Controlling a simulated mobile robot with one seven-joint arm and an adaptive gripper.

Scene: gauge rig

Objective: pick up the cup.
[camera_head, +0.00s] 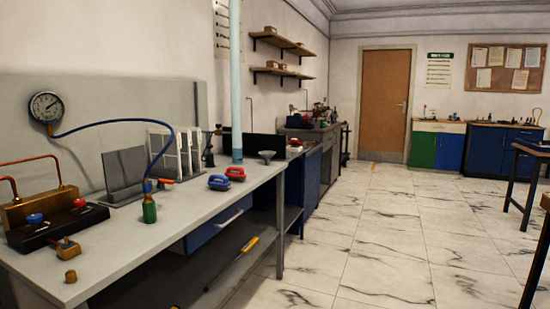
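No plain drinking cup is clear to me in this view. A small brass cylinder (70,276) stands upright on the near left corner of the grey workbench (165,225); I cannot tell whether it is hollow. A grey flared piece (266,156), like a funnel or small cup, stands near the bench's far right end, beyond the blue pillar. Either might be the cup; I cannot tell which. My gripper is not in view.
Near the brass cylinder are a brass fitting (67,250), a black valve block (58,225) and a green bottle (149,208). Red-and-blue pieces (219,182) lie near the front edge. A pale blue pillar (236,85) rises from the bench. The marble floor (375,240) is clear.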

